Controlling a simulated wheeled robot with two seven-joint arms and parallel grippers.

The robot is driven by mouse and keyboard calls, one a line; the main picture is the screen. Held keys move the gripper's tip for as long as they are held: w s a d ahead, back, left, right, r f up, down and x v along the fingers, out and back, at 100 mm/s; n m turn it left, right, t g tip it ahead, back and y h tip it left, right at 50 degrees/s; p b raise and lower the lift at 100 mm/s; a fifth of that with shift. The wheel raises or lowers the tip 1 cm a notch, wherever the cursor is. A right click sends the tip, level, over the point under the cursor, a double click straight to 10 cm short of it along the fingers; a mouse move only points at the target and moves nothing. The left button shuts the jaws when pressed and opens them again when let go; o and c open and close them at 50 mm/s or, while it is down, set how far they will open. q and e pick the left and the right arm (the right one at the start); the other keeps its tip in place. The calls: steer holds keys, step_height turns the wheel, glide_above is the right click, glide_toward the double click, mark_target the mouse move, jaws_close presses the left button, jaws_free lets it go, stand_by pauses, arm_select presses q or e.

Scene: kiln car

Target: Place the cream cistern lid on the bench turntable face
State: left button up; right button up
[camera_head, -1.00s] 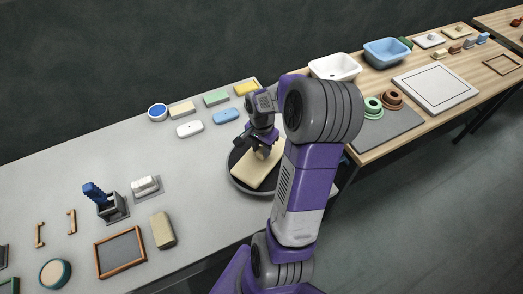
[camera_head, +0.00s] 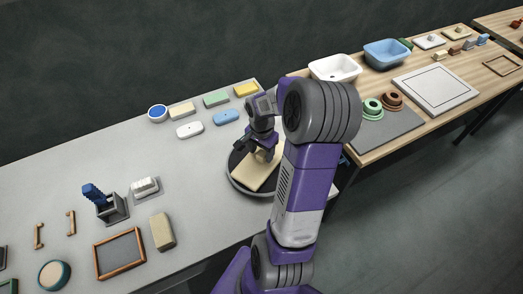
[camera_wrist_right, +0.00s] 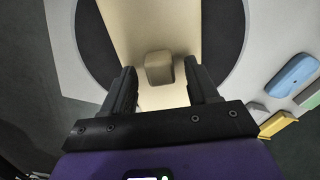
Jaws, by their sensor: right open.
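The cream cistern lid (camera_head: 252,173), a rectangular slab, lies on the dark round face of the bench turntable (camera_head: 234,186). In the right wrist view the lid (camera_wrist_right: 150,25) has a small raised knob (camera_wrist_right: 158,68), and the dark turntable face (camera_wrist_right: 98,45) shows on both sides. My right gripper (camera_head: 256,151) is over the lid. Its fingers are apart on either side of the knob, with gaps visible in the wrist view (camera_wrist_right: 159,82). My right arm hides part of the lid and turntable. My left gripper is not in view.
Blue (camera_head: 226,116) and white (camera_head: 189,129) slabs lie behind the turntable, with yellow (camera_head: 246,89) and green (camera_head: 216,98) blocks beyond. A blue-handled tool in a grey holder (camera_head: 112,209), a beige block (camera_head: 162,231) and a wooden frame (camera_head: 120,253) stand left. The grey bench between is clear.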

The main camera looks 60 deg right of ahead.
mark_target(261, 154)
step_height(261, 154, up, 12)
steer(key=p, duration=0.2)
steer(key=shift+p, duration=0.3)
steer(key=shift+r, duration=0.2)
